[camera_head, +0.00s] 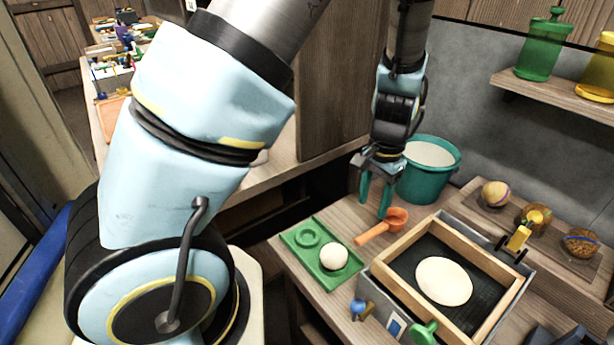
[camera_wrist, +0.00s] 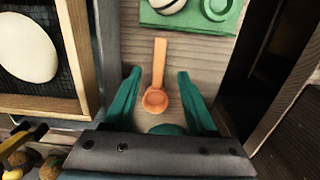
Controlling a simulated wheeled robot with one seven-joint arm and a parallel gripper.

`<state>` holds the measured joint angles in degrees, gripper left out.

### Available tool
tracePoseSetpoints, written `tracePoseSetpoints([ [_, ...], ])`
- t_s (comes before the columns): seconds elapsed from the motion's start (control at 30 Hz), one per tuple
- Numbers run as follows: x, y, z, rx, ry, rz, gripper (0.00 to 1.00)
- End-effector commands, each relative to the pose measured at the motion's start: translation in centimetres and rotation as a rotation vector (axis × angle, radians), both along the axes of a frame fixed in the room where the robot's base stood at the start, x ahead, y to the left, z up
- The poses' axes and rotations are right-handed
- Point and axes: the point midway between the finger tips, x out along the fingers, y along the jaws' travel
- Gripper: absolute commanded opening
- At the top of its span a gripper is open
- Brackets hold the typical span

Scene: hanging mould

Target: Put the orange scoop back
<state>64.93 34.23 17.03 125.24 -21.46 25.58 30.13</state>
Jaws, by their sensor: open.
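The orange scoop (camera_head: 376,233) lies on the wooden bench between the green tray and the wooden frame. Its bowl faces the teal bucket (camera_head: 424,180) and its handle points toward the tray. In the wrist view the scoop (camera_wrist: 157,98) lies between the two teal fingers, with its handle reaching past the fingertips. My gripper (camera_head: 375,208) is open and empty above the bowl end; it also shows in the wrist view (camera_wrist: 159,73). The fingers appear apart from the scoop on both sides. The bucket holds white material; in the wrist view it is mostly hidden by my gripper.
The green tray (camera_head: 300,262) has a ring and carries a white ball (camera_head: 334,257). The wooden frame (camera_head: 394,261) surrounds a dark mesh with a pale disc (camera_head: 444,281). A blue-topped knob (camera_head: 358,307) stands at the front. Several patterned balls sit on a board at right.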

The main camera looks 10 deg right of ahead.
Motion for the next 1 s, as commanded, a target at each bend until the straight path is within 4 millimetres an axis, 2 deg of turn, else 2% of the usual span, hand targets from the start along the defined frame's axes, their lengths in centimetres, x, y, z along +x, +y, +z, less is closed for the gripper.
tracePoseSetpoints([
  [0.13, 0.8, 1.1, 0.7, -0.009, 0.000, 0.042, 0.57],
  [0.23, 2.3, 3.7, 2.2, -0.027, -0.001, 0.139, 0.57],
  [0.4, 4.8, 10.7, 5.7, -0.068, -0.017, 0.380, 0.57],
  [0.5, 5.5, 15.1, 7.6, -0.087, -0.038, 0.524, 0.57],
  [0.7, 5.2, 23.1, 10.7, -0.108, -0.098, 0.782, 0.57],
  [0.8, 4.6, 25.9, 11.6, -0.108, -0.126, 0.873, 0.57],
  [0.9, 4.1, 27.6, 12.1, -0.107, -0.145, 0.932, 0.57],
  [1.0, 3.8, 28.4, 12.3, -0.106, -0.153, 0.960, 0.57],
])
